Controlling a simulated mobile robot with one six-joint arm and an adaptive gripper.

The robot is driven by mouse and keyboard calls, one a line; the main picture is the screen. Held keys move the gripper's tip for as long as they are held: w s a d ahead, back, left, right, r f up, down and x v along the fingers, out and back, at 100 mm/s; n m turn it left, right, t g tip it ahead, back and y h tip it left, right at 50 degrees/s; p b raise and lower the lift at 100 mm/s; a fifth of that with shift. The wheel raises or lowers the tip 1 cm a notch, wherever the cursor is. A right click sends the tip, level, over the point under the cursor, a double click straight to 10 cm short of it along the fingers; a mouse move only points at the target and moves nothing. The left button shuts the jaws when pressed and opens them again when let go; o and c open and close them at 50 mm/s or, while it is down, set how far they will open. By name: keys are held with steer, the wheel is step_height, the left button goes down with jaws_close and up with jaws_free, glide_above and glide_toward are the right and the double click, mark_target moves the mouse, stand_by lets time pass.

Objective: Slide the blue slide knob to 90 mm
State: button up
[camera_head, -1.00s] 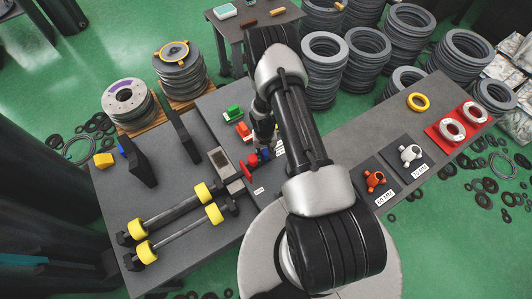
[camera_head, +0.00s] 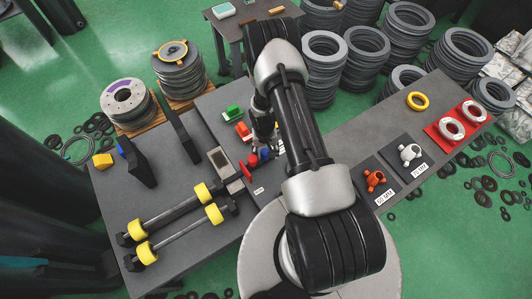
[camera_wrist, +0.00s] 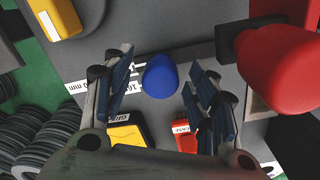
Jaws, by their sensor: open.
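The blue slide knob (camera_wrist: 160,76) stands on a grey rail with a printed mm scale (camera_wrist: 128,84), in the wrist view. My gripper (camera_wrist: 162,72) is open, with one finger on each side of the knob. Gaps show between the knob and both fingers. In the camera_head view the blue knob (camera_head: 265,154) shows small below my gripper (camera_head: 264,142), partly hidden by it. The exact scale reading at the knob cannot be told.
A large red knob (camera_wrist: 283,62) on a dark mount stands close right of my gripper in the wrist view. Yellow (camera_wrist: 126,134) and red (camera_wrist: 186,136) labelled blocks lie near the fingers. A bar with yellow collars (camera_head: 175,208) lies on the table's front left.

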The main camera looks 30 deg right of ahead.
step_height(320, 180, up, 11)
steer(key=shift+a, duration=0.15)
steer(key=shift+f, duration=0.1)
stand_by(0.4)
steer(key=a+r+n+t, duration=0.1)
steer(key=a+r, duration=0.1)
steer(key=r, duration=1.1)
steer(key=a+r+n+t, duration=0.1)
steer(key=a+r, duration=0.2)
steer(key=r, duration=1)
steer(key=s+a+r+n+t, duration=0.1)
steer(key=s+a+r, duration=0.2)
steer(key=s+r, duration=0.5)
steer(key=s+a+r+n+t, duration=0.1)
steer(key=s+a+r, duration=0.3)
steer(key=s+r, duration=0.4)
steer(key=s+n, duration=0.1)
steer(key=s, duration=0.2)
steer(key=shift+s+t, duration=0.3)
steer(key=shift+t, duration=0.1)
